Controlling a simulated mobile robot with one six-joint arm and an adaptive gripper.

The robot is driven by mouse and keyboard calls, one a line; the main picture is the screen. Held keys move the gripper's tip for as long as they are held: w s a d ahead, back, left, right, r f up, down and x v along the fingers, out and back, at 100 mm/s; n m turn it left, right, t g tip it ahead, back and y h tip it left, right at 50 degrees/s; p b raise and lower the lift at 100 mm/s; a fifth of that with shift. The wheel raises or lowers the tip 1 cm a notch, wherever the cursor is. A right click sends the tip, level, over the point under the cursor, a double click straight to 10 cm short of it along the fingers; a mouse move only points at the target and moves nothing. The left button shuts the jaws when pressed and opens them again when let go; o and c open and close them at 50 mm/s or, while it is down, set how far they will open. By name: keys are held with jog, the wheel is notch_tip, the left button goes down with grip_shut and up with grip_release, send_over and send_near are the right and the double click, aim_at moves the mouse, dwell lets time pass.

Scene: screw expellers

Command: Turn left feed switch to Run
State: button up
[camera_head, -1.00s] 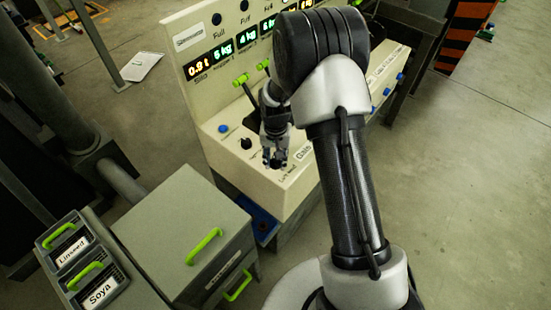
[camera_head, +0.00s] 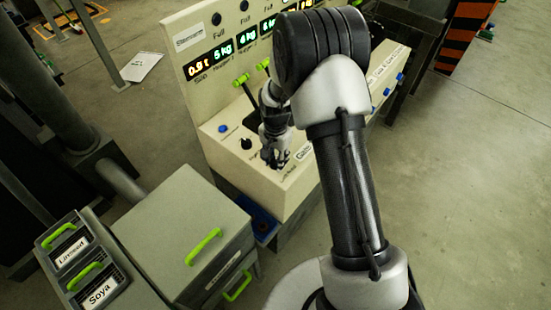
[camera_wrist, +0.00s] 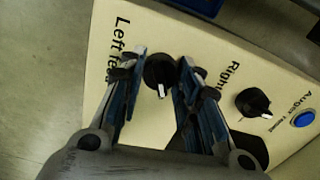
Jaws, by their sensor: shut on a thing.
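The left feed switch (camera_wrist: 160,73) is a round black knob with a white pointer mark, on the cream panel beside the printed label "Left fe…". In the wrist view its pointer faces the bottom of the picture. My gripper (camera_wrist: 156,76) has one finger on each side of this knob and is shut on it. In the head view my gripper (camera_head: 275,158) is down at the front part of the panel and hides most of the knob. Position words such as Run cannot be read.
A second black knob (camera_wrist: 253,102), under the label "Right…", and a blue button (camera_wrist: 303,119) are to the right in the wrist view. In the head view, green-tipped levers (camera_head: 241,80) rise behind my gripper. A grey cabinet (camera_head: 180,235) stands at the left front.

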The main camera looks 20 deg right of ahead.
aim_at(276, 160)
jog(key=o, duration=1.1)
jog(key=shift+r, duration=0.1)
notch_tip(276, 160, up, 12)
jog(key=shift+f, duration=0.1)
dwell(0.3)
